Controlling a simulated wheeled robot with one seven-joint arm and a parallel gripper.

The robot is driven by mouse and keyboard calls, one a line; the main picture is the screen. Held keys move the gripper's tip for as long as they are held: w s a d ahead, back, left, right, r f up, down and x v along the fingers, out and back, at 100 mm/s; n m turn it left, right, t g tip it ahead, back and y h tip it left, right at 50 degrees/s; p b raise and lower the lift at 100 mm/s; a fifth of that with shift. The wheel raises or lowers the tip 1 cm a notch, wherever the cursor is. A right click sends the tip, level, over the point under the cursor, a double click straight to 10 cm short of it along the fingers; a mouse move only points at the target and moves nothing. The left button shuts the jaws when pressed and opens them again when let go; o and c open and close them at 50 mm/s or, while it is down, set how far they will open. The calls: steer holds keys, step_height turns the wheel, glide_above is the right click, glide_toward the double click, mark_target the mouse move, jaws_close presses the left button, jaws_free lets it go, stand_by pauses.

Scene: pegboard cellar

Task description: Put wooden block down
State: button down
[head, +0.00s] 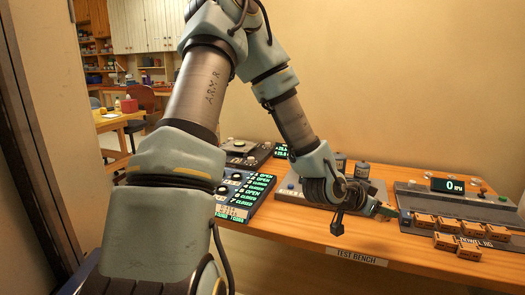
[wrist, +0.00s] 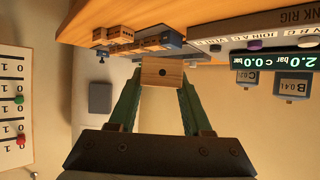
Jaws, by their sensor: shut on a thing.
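My gripper (wrist: 162,82) is shut on a wooden block (wrist: 162,73), with one green finger on each side of it in the wrist view. The block is pale wood with a small dark hole or dot in the face toward the camera. In the head view my gripper (head: 385,209) is over the front part of the test bench (head: 345,245), left of a group of blocks. The held block is too small and covered there to make out clearly. I cannot tell whether it touches the bench.
Several orange-brown blocks (head: 447,222) stand at the right by a grey rig with a "0 RPM" display (head: 448,185). A grey rig with canisters (head: 362,170) is behind my gripper. A panel with green text (head: 240,190) is to the left. Bare wood shows along the front edge.

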steer(key=w+a+n+t+y, duration=0.2)
steer(key=w+a, duration=0.5)
steer(key=a, duration=0.6)
steer(key=w+a+f+n+t+y, duration=0.1)
steer(key=w+a+n+y, duration=0.4)
steer(key=a, duration=0.8)
steer(key=w+a+f+n+t+y, duration=0.1)
steer(key=w+a+n+t+y, duration=0.3)
steer(key=w+a, duration=0.5)
steer(key=shift+w+a+n, duration=0.2)
steer(key=shift+a+n, duration=0.3)
steer(key=shift+a, duration=0.8)
steer(key=shift+w+a+n, duration=0.15)
steer(key=shift+a+n, duration=0.35)
steer(key=shift+a, duration=0.8)
steer(key=shift+w+a+f, duration=0.1)
steer(key=shift+w+a, duration=0.05)
steer(key=shift+a, duration=0.05)
steer(key=shift+d+f, duration=0.1)
